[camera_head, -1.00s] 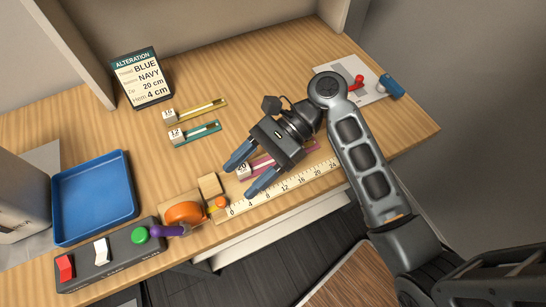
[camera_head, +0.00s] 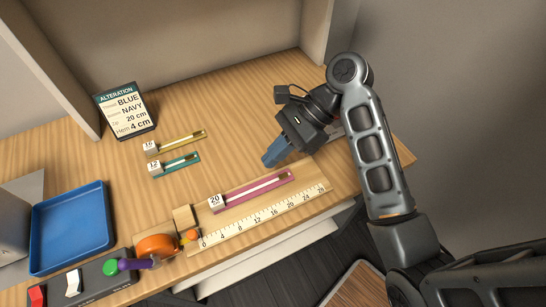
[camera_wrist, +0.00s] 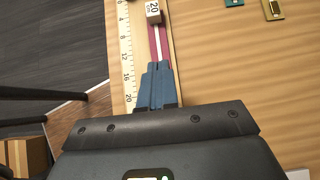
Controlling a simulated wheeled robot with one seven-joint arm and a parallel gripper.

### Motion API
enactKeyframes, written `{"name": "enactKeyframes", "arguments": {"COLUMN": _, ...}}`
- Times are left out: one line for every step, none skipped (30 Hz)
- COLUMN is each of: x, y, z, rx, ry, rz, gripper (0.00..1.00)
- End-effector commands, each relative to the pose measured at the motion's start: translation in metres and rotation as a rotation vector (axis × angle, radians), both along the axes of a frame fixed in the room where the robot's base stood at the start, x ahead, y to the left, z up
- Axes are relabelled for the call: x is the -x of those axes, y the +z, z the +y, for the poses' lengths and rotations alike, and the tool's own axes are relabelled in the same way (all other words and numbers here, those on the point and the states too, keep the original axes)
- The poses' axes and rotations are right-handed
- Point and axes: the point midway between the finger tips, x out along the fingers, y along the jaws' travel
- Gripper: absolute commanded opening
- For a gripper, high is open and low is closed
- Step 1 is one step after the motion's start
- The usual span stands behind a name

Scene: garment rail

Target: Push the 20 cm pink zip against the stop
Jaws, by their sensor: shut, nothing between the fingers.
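The pink zip (camera_head: 252,191) lies along the wooden measuring board (camera_head: 315,169), above its scale, with the white 20 block (camera_head: 214,204) at its left end. A small wooden block (camera_head: 183,216), which looks like the stop, stands at the board's left end; a short gap separates it from the zip. My gripper (camera_head: 272,160) is shut and empty, near the zip's right end. In the wrist view the closed fingertips (camera_wrist: 158,68) overlap the lower end of the pink zip (camera_wrist: 163,50); whether they touch it is unclear.
A yellow zip (camera_head: 180,141) and teal zip (camera_head: 175,165) lie behind. An orange tape dispenser-like thing (camera_head: 157,245) and a switch box (camera_head: 90,280) stand front left, near a blue tray (camera_head: 72,228). An order card (camera_head: 126,110) stands at the back.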

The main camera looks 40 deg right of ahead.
Motion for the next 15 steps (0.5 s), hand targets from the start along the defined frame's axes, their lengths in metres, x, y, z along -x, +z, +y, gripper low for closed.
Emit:
{"name": "enactKeyframes", "arguments": {"x": -0.001, "y": -0.010, "z": 0.003, "rx": 0.001, "ry": 0.002, "rz": -0.002, "gripper": 0.00}}
{"name": "enactKeyframes", "arguments": {"x": -0.002, "y": -0.012, "z": 0.008, "rx": -0.001, "ry": 0.004, "rz": 0.000, "gripper": 0.00}}
{"name": "enactKeyframes", "arguments": {"x": -0.003, "y": -0.017, "z": 0.014, "rx": -0.001, "ry": 0.006, "rz": 0.001, "gripper": 0.00}}
{"name": "enactKeyframes", "arguments": {"x": -0.005, "y": -0.021, "z": 0.018, "rx": -0.002, "ry": 0.005, "rz": 0.000, "gripper": 0.00}}
{"name": "enactKeyframes", "arguments": {"x": -0.006, "y": -0.025, "z": 0.022, "rx": -0.002, "ry": 0.005, "rz": 0.000, "gripper": 0.00}}
{"name": "enactKeyframes", "arguments": {"x": -0.008, "y": -0.029, "z": 0.027, "rx": -0.002, "ry": 0.004, "rz": 0.001, "gripper": 0.00}}
{"name": "enactKeyframes", "arguments": {"x": -0.009, "y": -0.033, "z": 0.031, "rx": -0.002, "ry": 0.004, "rz": 0.001, "gripper": 0.00}}
{"name": "enactKeyframes", "arguments": {"x": -0.010, "y": -0.037, "z": 0.035, "rx": -0.002, "ry": 0.004, "rz": 0.002, "gripper": 0.00}}
{"name": "enactKeyframes", "arguments": {"x": -0.012, "y": -0.043, "z": 0.041, "rx": -0.002, "ry": 0.004, "rz": 0.002, "gripper": 0.00}}
{"name": "enactKeyframes", "arguments": {"x": -0.013, "y": -0.047, "z": 0.045, "rx": -0.003, "ry": 0.005, "rz": 0.001, "gripper": 0.00}}
{"name": "enactKeyframes", "arguments": {"x": -0.015, "y": -0.051, "z": 0.049, "rx": -0.002, "ry": 0.004, "rz": 0.001, "gripper": 0.00}}
{"name": "enactKeyframes", "arguments": {"x": -0.016, "y": -0.056, "z": 0.053, "rx": -0.003, "ry": 0.004, "rz": 0.001, "gripper": 0.00}}
{"name": "enactKeyframes", "arguments": {"x": -0.017, "y": -0.059, "z": 0.057, "rx": -0.002, "ry": 0.004, "rz": 0.002, "gripper": 0.00}}
{"name": "enactKeyframes", "arguments": {"x": -0.020, "y": -0.056, "z": 0.062, "rx": -0.001, "ry": 0.006, "rz": -0.002, "gripper": 0.00}}
{"name": "enactKeyframes", "arguments": {"x": -0.022, "y": -0.056, "z": 0.068, "rx": -0.001, "ry": 0.004, "rz": -0.002, "gripper": 0.00}}
